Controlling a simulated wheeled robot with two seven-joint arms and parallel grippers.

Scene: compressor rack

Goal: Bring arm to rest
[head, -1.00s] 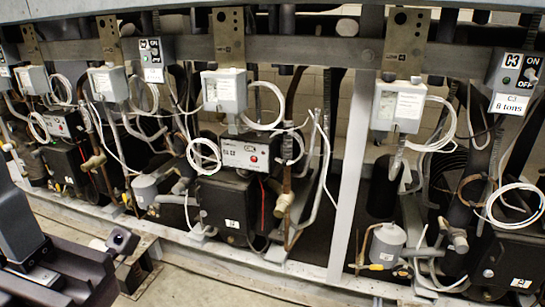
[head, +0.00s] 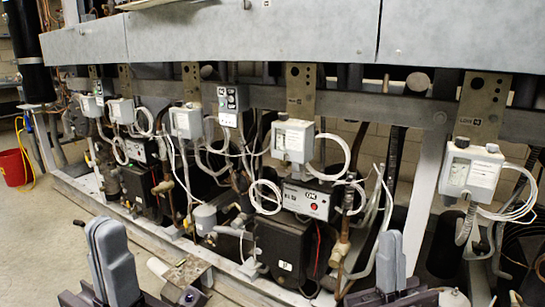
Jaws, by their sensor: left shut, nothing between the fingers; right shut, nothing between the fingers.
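My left gripper (head: 112,262) stands at the lower left of the head view, its grey fingers pointing up, shut and empty. My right gripper (head: 390,262) stands at the lower middle right, also upright, shut and empty. Both are in front of the compressor rack (head: 340,110), and neither appears to touch it. The lower parts of both arms are cut off by the bottom edge.
Grey control boxes (head: 293,140) with coiled white tubes hang along the rack. A black compressor (head: 285,250) sits behind and between my grippers. A red bucket (head: 14,167) stands at far left. The floor (head: 40,240) at left is clear.

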